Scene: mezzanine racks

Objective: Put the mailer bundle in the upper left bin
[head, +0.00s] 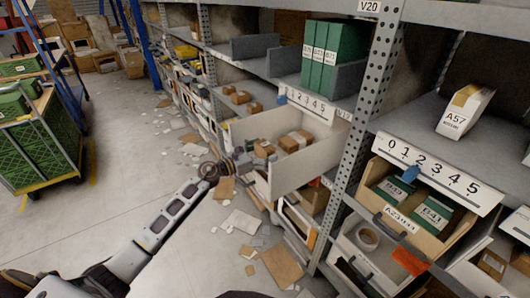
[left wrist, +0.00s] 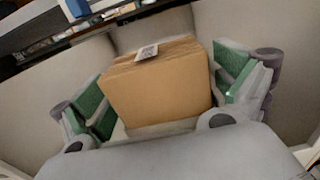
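A brown mailer bundle with a small white label shows large in the left wrist view (left wrist: 160,85). My left gripper (left wrist: 165,100) has its green-padded fingers spread on either side of it, and a narrow gap shows at the right finger. In the head view my left gripper (head: 246,163) is at the front left part of a pulled-out white bin (head: 305,172), beside a brown bundle (head: 264,148). More brown bundles (head: 292,142) lie deeper in that bin. Whether the fingers touch the bundle on the left is hard to see. My right gripper is not in view.
A shelf above the bin holds green binders (head: 330,55). A tilted bin with green boxes (head: 430,210) stands at right under a numbered strip (head: 430,172). A rack post (head: 362,130) separates the bays. Cardboard scraps (head: 282,266) litter the floor. A green-crate cart (head: 38,140) stands left.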

